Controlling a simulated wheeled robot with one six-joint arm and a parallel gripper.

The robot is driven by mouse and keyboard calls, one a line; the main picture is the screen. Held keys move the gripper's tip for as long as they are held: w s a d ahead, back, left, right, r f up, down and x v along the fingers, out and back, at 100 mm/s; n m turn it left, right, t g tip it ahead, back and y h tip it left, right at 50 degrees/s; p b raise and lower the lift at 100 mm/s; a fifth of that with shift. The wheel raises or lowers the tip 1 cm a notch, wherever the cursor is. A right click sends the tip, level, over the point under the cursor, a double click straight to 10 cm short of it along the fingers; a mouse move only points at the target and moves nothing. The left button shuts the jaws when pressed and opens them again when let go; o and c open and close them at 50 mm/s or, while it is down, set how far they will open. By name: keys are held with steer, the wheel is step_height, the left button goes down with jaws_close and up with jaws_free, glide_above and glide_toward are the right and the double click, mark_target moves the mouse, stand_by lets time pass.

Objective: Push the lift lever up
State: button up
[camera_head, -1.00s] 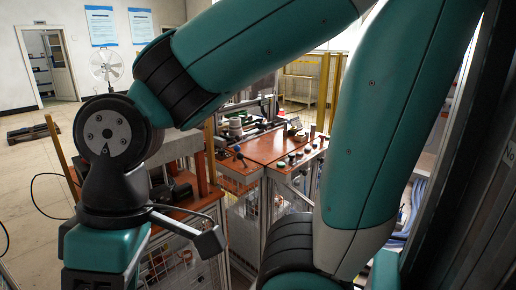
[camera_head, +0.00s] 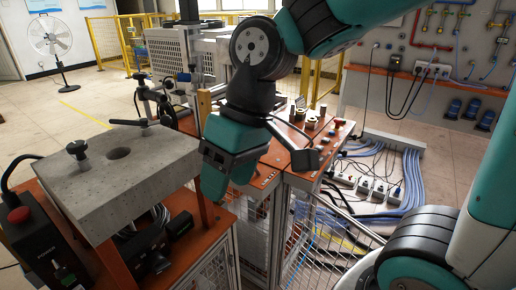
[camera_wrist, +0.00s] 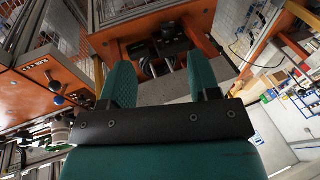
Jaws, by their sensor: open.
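I cannot tell for sure which part is the lift lever. A small dark knob (camera_wrist: 56,87) sticks out of the orange labelled panel (camera_wrist: 35,75) at the left of the wrist view. My gripper (camera_wrist: 161,75) is open and empty, its two teal fingers apart. In the head view my gripper (camera_head: 222,165) hangs between the grey block and the orange-topped control cabinet, touching neither as far as I can see. Part of the cabinet front is hidden behind it.
The grey block (camera_head: 118,180) with black clamp knobs stands on an orange frame at left, near a control box with a red button (camera_head: 18,215). Round buttons sit on the cabinet top (camera_head: 290,140). Blue cables (camera_head: 405,180) lie on the floor at right. A fan (camera_head: 50,40) stands far back.

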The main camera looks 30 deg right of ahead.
steer(key=w+d+r+m+h+p, duration=0.1)
steer(key=w+d+m, duration=0.45)
steer(key=w, duration=0.75)
steer(key=w+d+f+m+h+p, duration=0.1)
steer(key=w+d+f+m, duration=0.15)
steer(key=w+d, duration=0.5)
steer(key=w+d+f+m, duration=0.1)
steer(key=w+d+m, duration=0.3)
steer(key=w+d, duration=0.3)
steer(key=shift+n+t, duration=0.3)
steer(key=shift+t, duration=0.1)
steer(key=f+p, duration=0.1)
steer(key=f, duration=0.4)
steer(key=a+f, duration=0.1)
steer(key=f, duration=0.5)
steer(key=f+p, duration=0.1)
steer(key=f, duration=0.4)
steer(key=shift+w+a+f+p, duration=0.25)
steer(key=shift+w+p, duration=0.05)
steer(key=shift+c, duration=0.2)
jaws_close()
